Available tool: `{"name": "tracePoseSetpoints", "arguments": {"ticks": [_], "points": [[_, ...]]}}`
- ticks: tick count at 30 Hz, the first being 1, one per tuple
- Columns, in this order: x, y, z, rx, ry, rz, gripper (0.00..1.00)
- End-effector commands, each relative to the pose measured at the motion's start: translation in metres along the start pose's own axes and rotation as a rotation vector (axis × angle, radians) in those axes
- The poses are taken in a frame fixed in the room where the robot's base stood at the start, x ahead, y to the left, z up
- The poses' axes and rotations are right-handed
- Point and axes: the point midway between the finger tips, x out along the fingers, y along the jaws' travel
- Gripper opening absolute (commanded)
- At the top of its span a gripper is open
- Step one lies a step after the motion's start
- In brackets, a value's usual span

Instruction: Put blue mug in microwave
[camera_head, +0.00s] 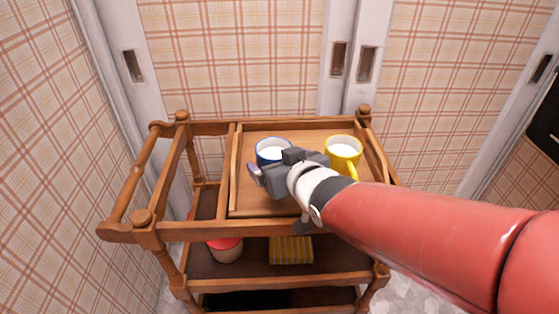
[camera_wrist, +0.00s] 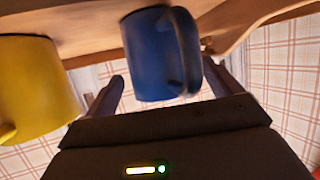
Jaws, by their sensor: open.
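The blue mug (camera_head: 272,150), with a white inside, stands on the tray top of a wooden cart, partly hidden behind my gripper (camera_head: 271,166). In the wrist view the blue mug (camera_wrist: 152,55) is large and close, with its handle on the right. My gripper is open. Its fingers show on either side of the mug's lower picture edge, and I cannot tell whether they touch it. No microwave can be clearly made out.
A yellow mug (camera_head: 343,154) stands right of the blue one, close to my wrist. The tray (camera_head: 244,201) has raised wooden edges. A red-topped jar (camera_head: 225,250) and a yellow striped item (camera_head: 291,250) lie on the shelf below. A dark object (camera_head: 545,125) is cut off at right.

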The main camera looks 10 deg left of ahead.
Motion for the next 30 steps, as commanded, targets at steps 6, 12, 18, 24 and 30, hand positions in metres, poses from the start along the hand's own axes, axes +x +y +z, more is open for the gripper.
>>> {"name": "tracePoseSetpoints", "arguments": {"ticks": [6,12,18,24,30], "points": [[-0.005,0.0,-0.004,0.0,0.002,0.0,0.9],[-0.037,-0.001,-0.004,-0.001,0.006,-0.001,0.9],[-0.074,-0.001,-0.003,-0.001,0.007,-0.002,0.9],[-0.103,0.0,-0.002,0.0,0.005,-0.001,0.9],[-0.118,0.0,-0.002,-0.001,0.001,0.0,0.9]]}}
